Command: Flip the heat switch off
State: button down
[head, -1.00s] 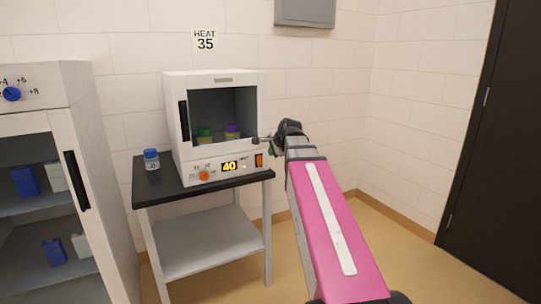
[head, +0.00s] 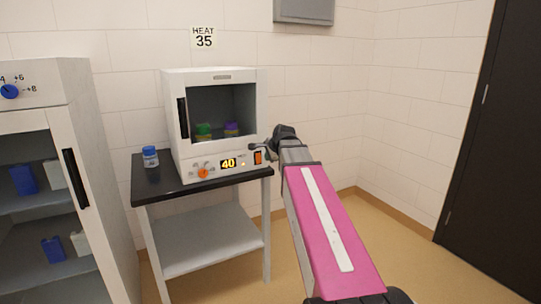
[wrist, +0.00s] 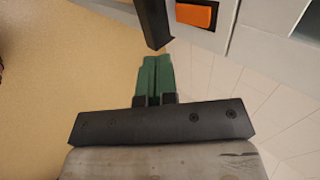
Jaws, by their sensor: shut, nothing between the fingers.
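The heat switch (head: 258,158) is an orange rocker at the right end of the white incubator's front panel. It also shows at the top of the wrist view (wrist: 196,14), lit orange in a dark frame. The incubator (head: 222,75) stands on a black-topped table, and its display (head: 229,163) reads 40. My gripper (head: 254,147) is at the incubator's front right corner, close above the switch. In the wrist view its green fingers (wrist: 155,62) are together and empty, below and left of the switch, apart from it. A dark bar (wrist: 153,22) lies just beyond the fingertips.
An orange knob (head: 203,173) sits left of the display. A blue-capped jar (head: 150,157) stands on the table (head: 160,190) left of the incubator. A white cabinet (head: 110,180) is at the left. The floor right of the table is clear.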

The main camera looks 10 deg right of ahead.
aim_at(259, 159)
jog(key=x, duration=0.5)
jog(key=w+r+x, duration=0.1)
jog(key=x, duration=0.2)
jog(key=shift+w+a+r, duration=0.1)
jog(key=shift+w+a, duration=0.25)
jog(key=shift+w, duration=0.3)
jog(key=shift+w+f, duration=0.2)
jog(key=shift+f, duration=0.05)
jog(key=shift+r, duration=0.9)
